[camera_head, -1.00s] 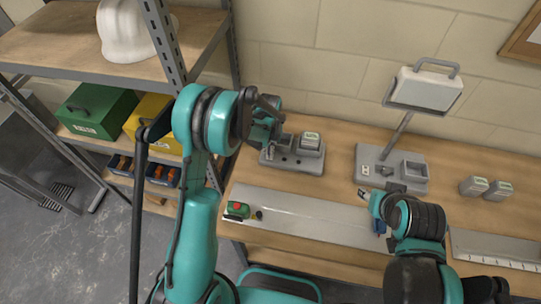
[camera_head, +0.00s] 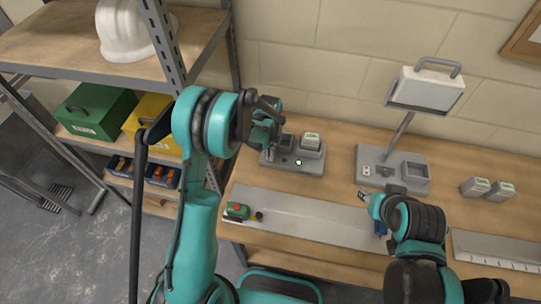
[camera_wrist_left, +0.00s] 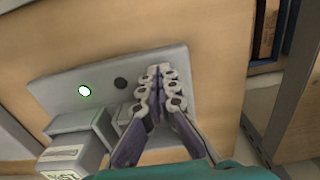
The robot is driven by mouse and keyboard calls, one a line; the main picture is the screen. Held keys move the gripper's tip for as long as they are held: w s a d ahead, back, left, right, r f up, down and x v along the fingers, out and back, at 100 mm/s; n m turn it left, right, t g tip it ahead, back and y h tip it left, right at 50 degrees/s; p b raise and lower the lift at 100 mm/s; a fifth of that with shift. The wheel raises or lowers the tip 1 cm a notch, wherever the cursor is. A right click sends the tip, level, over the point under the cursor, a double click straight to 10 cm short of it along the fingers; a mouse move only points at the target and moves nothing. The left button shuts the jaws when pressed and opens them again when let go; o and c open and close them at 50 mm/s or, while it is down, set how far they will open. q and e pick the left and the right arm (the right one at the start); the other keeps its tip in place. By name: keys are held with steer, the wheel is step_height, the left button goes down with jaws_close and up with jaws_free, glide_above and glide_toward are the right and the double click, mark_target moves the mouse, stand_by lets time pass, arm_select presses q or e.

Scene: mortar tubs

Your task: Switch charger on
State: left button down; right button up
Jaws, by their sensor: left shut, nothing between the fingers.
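The grey charger (camera_head: 312,166) stands on the bench by the wall, with a battery (camera_head: 310,141) in one of its bays. A small green light (camera_head: 299,162) glows on its front. In the left wrist view the charger (camera_wrist_left: 60,85) shows a bright light (camera_wrist_left: 84,91), a dark round spot (camera_wrist_left: 121,83) and the battery (camera_wrist_left: 68,158). My left gripper (camera_head: 275,143) is shut and empty, its fingertips (camera_wrist_left: 160,73) over the charger's plate; they hide what lies under them, and contact cannot be told. My right gripper (camera_head: 364,196) is near the lamp base, its jaws unclear.
A work lamp (camera_head: 425,90) on a grey base (camera_head: 372,160) stands to the right. Two batteries (camera_head: 475,187) sit farther right. A green and red item (camera_head: 237,211) lies on the metal strip (camera_head: 300,215) in front. A shelf post (camera_head: 165,45) rises at left.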

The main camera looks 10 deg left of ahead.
arm_select(q)
steer(key=shift+r+p, duration=1.6)
steer(key=shift+r, duration=1.7)
